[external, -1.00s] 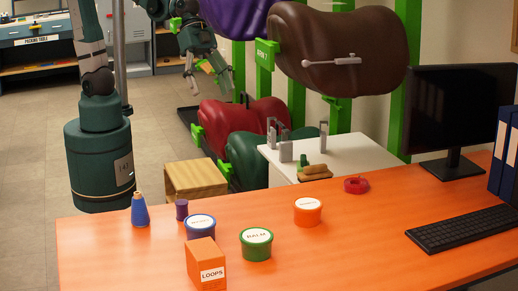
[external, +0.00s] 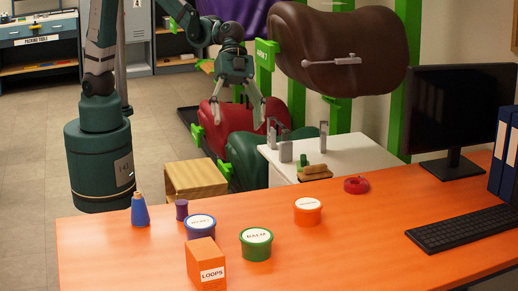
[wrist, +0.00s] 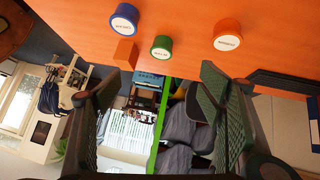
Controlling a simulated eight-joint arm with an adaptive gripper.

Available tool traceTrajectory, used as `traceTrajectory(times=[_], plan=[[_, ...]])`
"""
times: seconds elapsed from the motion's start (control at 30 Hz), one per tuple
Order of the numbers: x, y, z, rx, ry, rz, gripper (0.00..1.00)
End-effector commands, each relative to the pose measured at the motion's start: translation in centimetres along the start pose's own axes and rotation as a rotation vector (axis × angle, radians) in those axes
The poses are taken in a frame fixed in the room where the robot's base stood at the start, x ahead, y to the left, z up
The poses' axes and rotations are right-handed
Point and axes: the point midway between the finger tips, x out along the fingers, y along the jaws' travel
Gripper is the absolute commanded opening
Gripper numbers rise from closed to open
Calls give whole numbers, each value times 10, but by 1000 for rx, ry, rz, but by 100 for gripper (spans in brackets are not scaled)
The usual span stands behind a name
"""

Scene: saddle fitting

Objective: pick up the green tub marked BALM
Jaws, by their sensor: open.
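The green tub marked BALM (external: 256,247) stands upright on the orange table, with a white lid. It also shows in the wrist view (wrist: 161,48), at the top middle between the blue tub and the orange tub. My gripper (external: 238,118) is open and empty, pointing down in the air behind the table and well apart from the tub. In the wrist view its two fingers (wrist: 157,85) reach in from the left and right sides with a wide gap between them.
A blue tub (external: 200,229) and the orange LOOPS box (external: 206,265) stand close left of the green tub. An orange tub (external: 308,213) is behind right. A blue cone bottle (external: 139,212) and purple spool (external: 182,209) are further left. The table front right of the tub is clear.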

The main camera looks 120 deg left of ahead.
Motion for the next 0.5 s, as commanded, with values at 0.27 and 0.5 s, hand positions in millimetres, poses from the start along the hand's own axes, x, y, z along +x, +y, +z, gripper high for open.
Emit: traceTrajectory(times=[0.27, 0.5], plan=[[50, -12, -18, 73, 44, 74, 68], [92, -20, -28, 138, 87, 135, 68]])
